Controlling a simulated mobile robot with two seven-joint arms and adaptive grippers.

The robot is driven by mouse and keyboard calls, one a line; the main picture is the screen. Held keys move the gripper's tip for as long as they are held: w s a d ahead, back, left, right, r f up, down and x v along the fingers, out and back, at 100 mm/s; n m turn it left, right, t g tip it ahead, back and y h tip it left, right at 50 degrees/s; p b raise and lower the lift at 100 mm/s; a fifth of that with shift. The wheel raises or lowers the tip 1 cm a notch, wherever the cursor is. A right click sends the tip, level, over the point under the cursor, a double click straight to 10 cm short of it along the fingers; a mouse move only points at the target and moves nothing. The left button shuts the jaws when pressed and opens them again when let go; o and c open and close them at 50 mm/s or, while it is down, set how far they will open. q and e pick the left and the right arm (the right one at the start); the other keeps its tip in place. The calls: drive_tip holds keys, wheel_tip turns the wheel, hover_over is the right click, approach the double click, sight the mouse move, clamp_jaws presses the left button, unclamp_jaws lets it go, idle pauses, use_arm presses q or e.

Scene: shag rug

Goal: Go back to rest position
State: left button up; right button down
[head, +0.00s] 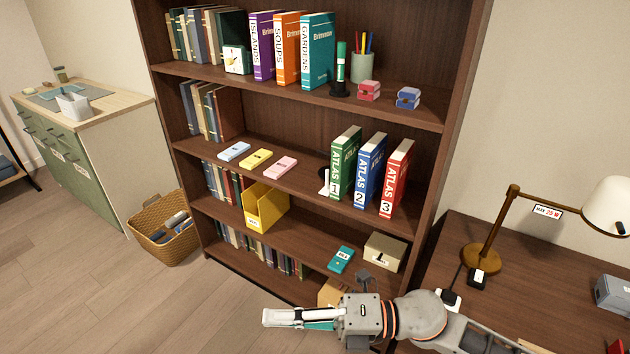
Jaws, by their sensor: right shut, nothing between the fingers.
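My right gripper (270,318) is shut and empty. It points left in front of the lower part of the dark brown bookcase (295,205), and its arm comes in from the lower right. It hides part of the bookcase's bottom right and of a cardboard-coloured box (330,291). A small teal patch shows at the fingers; I cannot tell what it belongs to. My left gripper is not in view.
Atlas books (370,170) stand upright on a middle shelf. A teal case (341,260) and a beige box (385,251) sit lower. A desk with a lamp (481,257) is right; a wicker basket (165,250) stands left. Floor at front left is clear.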

drive_tip(key=w+d+f+m+t+h, duration=0.45)
drive_tip(key=d+m+t, duration=0.25)
drive_tip(key=m, duration=0.5)
drive_tip(key=w+d+f+m+t+h, duration=0.45)
drive_tip(key=d+m+t, duration=0.3)
drive_tip(key=m, duration=0.55)
drive_tip(key=s+d+f+m+g+h, duration=0.2)
drive_tip(key=s+d+f, duration=0.4)
drive_tip(key=f, duration=0.3)
drive_tip(key=s+d+f+m+g+h, duration=0.2)
drive_tip(key=s+d+f+m+h, duration=0.2)
drive_tip(key=f, duration=0.6)
drive_tip(key=s+d+m, duration=0.2)
drive_tip(key=s+m, duration=0.1)
drive_tip(key=shift+s+d+h, duration=0.2)
drive_tip(key=shift+d+h, duration=0.2)
